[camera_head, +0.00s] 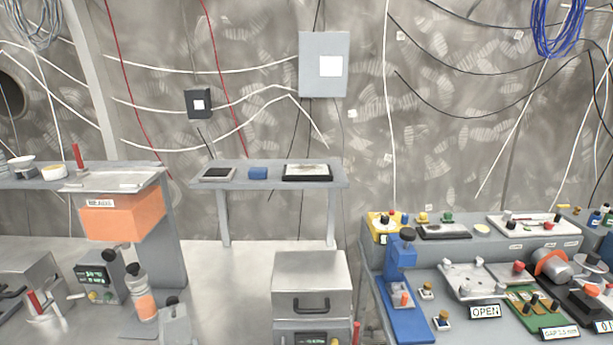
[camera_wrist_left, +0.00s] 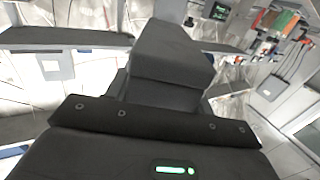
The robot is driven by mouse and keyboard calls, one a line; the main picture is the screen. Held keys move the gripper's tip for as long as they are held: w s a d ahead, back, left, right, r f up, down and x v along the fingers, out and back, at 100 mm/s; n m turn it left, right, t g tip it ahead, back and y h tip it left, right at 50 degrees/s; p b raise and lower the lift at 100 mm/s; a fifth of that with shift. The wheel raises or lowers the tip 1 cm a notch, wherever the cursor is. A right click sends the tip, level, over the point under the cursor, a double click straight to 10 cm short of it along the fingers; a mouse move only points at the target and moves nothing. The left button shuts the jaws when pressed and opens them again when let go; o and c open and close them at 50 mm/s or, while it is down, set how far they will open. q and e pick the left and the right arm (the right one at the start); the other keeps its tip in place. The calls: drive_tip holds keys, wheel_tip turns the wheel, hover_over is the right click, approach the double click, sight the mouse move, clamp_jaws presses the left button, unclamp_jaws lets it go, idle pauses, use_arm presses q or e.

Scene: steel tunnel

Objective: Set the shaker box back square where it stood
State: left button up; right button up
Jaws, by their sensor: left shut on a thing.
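No box in the camera_head view is marked as the shaker box. A grey steel box with a black front handle (camera_head: 310,290) stands at bottom centre, with a lit display panel below it; I cannot tell whether it is the shaker box. My left gripper does not show in the camera_head view. In the left wrist view its dark body fills the lower part, and dark gripper parts (camera_wrist_left: 170,65) stand out beyond it. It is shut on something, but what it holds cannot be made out. My right gripper is in neither view.
An orange box (camera_head: 122,218) hangs at left near stoppered bottles. A crowded workbench (camera_head: 400,320) fills the right.

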sight(190, 335)
use_arm(q)
drive_tip(key=shift+d+r, duration=0.2)
drive_tip(key=shift+d, duration=0.8)
drive_tip(key=shift+w+f, duration=0.1)
drive_tip(key=shift+w+r+m+t+h, duration=0.45)
drive_tip(key=shift+m+h, duration=0.5)
drive_tip(key=shift+h, duration=0.45)
drive_tip(key=shift+w+r+m+t+h, duration=0.3)
drive_tip(key=shift+w+r+m+h, duration=0.2)
drive_tip(key=shift+m+h, duration=0.65)
drive_tip(key=shift+w+r+m+t+h, duration=0.4)
drive_tip(key=shift+r+m+h, duration=0.25)
drive_tip(key=shift+h, duration=1)
